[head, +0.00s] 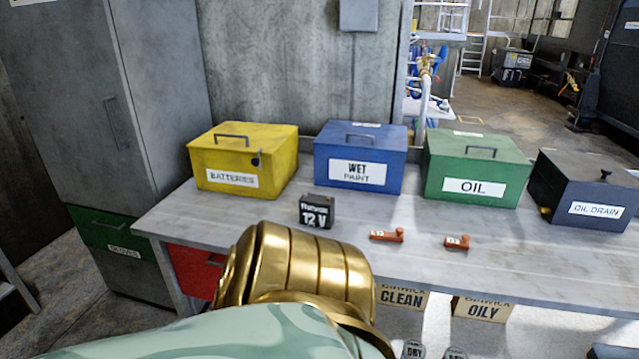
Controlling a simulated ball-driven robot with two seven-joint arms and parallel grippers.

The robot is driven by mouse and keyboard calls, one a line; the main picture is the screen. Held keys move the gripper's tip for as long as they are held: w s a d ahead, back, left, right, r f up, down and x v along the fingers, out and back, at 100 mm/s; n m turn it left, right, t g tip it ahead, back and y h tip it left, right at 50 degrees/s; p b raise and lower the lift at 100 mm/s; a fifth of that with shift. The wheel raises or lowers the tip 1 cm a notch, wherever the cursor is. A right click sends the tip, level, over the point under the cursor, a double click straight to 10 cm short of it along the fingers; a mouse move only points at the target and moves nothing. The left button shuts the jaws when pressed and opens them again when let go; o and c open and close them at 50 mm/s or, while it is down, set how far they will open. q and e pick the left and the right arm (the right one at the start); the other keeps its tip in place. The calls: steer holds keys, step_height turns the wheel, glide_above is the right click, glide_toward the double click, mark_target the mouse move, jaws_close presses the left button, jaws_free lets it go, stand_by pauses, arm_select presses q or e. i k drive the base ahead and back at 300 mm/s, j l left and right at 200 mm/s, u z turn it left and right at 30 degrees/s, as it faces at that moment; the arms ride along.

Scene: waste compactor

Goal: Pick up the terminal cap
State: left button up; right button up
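Two small orange-red pieces with pale labels, which look like terminal caps, lie apart on the grey workbench (560,262). The left cap (387,235) is right of the small dark 12 V battery (316,212). The right cap (457,242) lies farther right, in front of the green OIL box. The labels on the caps are too small to read. A gold and pale green part of my arm fills the lower left and hides part of the bench's front edge. Neither gripper shows in the head view, and nothing is seen touching the caps.
Along the back of the bench stand a yellow BATTERIES box (243,160), a blue WET PAINT box (360,157), a green OIL box (477,168) and a dark OIL DRAIN box (583,190). CLEAN (402,298) and OILY (482,308) boxes sit below. Bench around the caps is clear.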

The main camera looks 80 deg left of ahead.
mark_target(397, 237)
steer(key=u, duration=2.75)
